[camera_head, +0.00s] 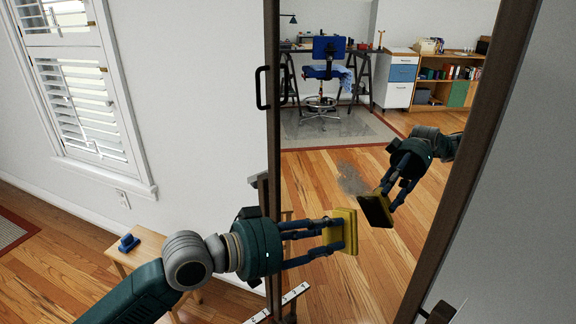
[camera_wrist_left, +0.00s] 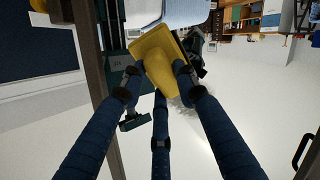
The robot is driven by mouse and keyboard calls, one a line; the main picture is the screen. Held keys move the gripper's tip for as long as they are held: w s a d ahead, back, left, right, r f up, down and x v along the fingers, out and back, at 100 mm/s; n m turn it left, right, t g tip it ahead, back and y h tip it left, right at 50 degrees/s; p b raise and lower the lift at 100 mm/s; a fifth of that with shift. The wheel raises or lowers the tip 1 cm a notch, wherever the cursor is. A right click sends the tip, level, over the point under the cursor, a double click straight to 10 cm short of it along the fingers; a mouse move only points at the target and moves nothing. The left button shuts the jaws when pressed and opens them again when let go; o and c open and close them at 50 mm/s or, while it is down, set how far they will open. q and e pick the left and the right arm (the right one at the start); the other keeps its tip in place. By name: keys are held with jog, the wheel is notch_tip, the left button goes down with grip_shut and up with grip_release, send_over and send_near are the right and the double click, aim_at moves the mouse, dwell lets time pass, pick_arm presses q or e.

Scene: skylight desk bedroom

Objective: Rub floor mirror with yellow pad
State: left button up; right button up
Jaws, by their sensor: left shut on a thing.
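The floor mirror (camera_head: 400,255) stands upright in a dark frame, filling the middle and right of the head view. My left gripper (camera_head: 335,240) is shut on the yellow pad (camera_head: 349,226), in front of the glass. The pad also shows in the left wrist view (camera_wrist_left: 155,52) between the blue fingers. The reflected pad and gripper show just to the right, with a small gap between pad and reflection, so the pad looks slightly off the glass. A grey smudge (camera_head: 352,180) lies on the mirror above the pad. My right gripper is not seen.
A small wooden stool (camera_head: 150,247) with a blue object (camera_head: 128,243) on it stands left of my left arm. A shuttered window (camera_head: 85,100) is on the left wall. The desk, blue chair and shelves appear as reflections in the mirror.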

pick_arm(q)
jog(key=w+a+r+n+t+p, duration=0.2)
jog(key=w+a+r+t+p, duration=0.15)
jog(key=a+r, duration=0.35)
jog(key=shift+t, duration=0.35)
jog(key=shift+f+p+x, duration=0.15)
jog(key=shift+f+x, duration=0.05)
jog(key=shift+x, duration=0.6)
jog(key=shift+f+p+x, duration=0.15)
jog(key=shift+x, duration=0.65)
jog(key=shift+f+p+x, duration=0.15)
jog(key=shift+f+x, duration=0.05)
jog(key=shift+x, duration=0.6)
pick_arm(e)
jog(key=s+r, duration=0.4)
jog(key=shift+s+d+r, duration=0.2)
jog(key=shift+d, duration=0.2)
pick_arm(q)
jog(key=shift+x, duration=0.9)
